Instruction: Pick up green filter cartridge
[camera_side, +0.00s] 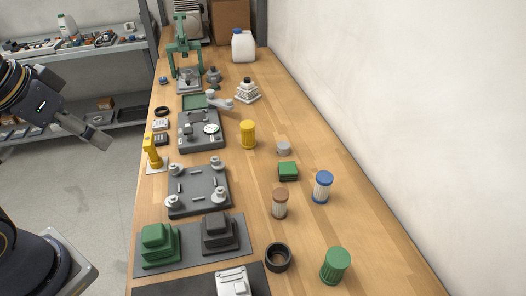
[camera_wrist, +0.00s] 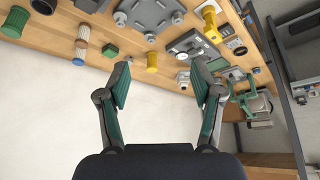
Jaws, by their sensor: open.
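The green filter cartridge (camera_side: 335,265) is a ribbed green cylinder standing upright near the front right of the wooden bench in the side view. In the wrist view it shows at the upper left edge (camera_wrist: 14,22). My gripper (camera_side: 100,141) is in the air left of the bench, well away from the cartridge. In the wrist view my gripper (camera_wrist: 159,84) has its two fingers spread wide with nothing between them.
Near the cartridge stand a black ring (camera_side: 278,257), a brown-topped cartridge (camera_side: 280,203) and a blue-topped cartridge (camera_side: 322,187). A green block (camera_side: 288,171) and a yellow cylinder (camera_side: 248,134) are farther back. Green and dark blocks sit on a grey plate (camera_side: 190,260). A wall borders the right.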

